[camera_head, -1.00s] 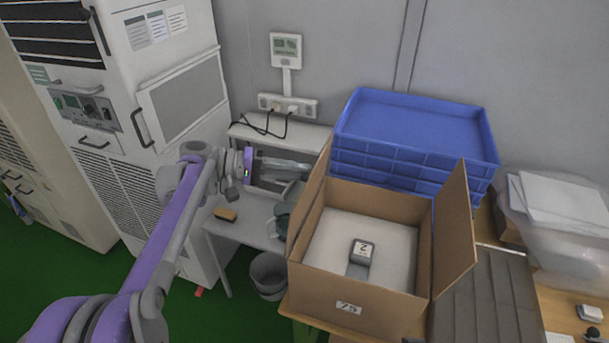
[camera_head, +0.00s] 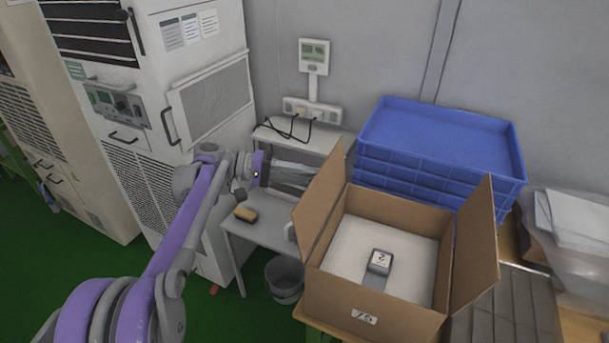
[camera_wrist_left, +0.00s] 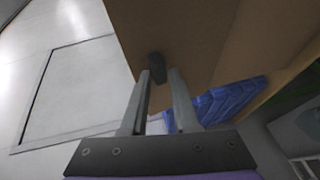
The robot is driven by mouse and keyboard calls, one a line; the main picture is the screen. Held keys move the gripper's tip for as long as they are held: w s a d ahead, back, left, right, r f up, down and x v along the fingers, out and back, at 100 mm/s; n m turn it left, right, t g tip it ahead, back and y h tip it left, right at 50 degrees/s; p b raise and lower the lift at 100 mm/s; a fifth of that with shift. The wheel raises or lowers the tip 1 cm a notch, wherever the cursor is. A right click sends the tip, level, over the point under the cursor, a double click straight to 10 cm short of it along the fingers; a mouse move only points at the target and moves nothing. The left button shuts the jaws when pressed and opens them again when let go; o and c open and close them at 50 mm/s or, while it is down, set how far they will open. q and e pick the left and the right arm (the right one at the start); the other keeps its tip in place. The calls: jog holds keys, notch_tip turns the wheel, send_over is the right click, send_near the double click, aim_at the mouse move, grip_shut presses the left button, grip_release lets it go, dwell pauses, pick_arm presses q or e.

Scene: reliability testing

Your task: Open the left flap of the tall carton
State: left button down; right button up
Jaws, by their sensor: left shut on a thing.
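The tall brown carton (camera_head: 385,305) stands open on the table, with a pale inner surface and a small grey device (camera_head: 380,262) inside. Its left flap (camera_head: 322,205) stands up and leans outward to the left. The right flap (camera_head: 475,240) is raised and leans outward to the right. My left gripper (camera_head: 308,178) comes in from the left and is shut on the left flap near its upper part. In the left wrist view the brown flap (camera_wrist_left: 205,30) fills the space ahead of the fingers (camera_wrist_left: 160,80); the exact contact is partly hidden. My right gripper is not in view.
Stacked blue crates (camera_head: 440,140) stand right behind the carton. A small table (camera_head: 265,232) with a yellowish block (camera_head: 245,215) stands to the left, with a grey bin (camera_head: 285,280) below. A tall white cabinet (camera_head: 165,130) is at the left.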

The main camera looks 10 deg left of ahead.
pick_arm(q)
jog(key=c, duration=0.8)
grip_release()
jog(key=shift+d+f, duration=0.15)
jog(key=shift+f, duration=0.55)
jog(key=shift+s, duration=0.1)
jog(key=shift+r, duration=0.2)
jog(key=a, duration=0.3)
jog(key=a+r, duration=0.1)
jog(key=a, duration=0.3)
jog(key=s+a+r, duration=0.1)
jog(key=a, duration=0.2)
jog(key=shift+a+r, duration=0.1)
jog(key=shift+a, duration=0.25)
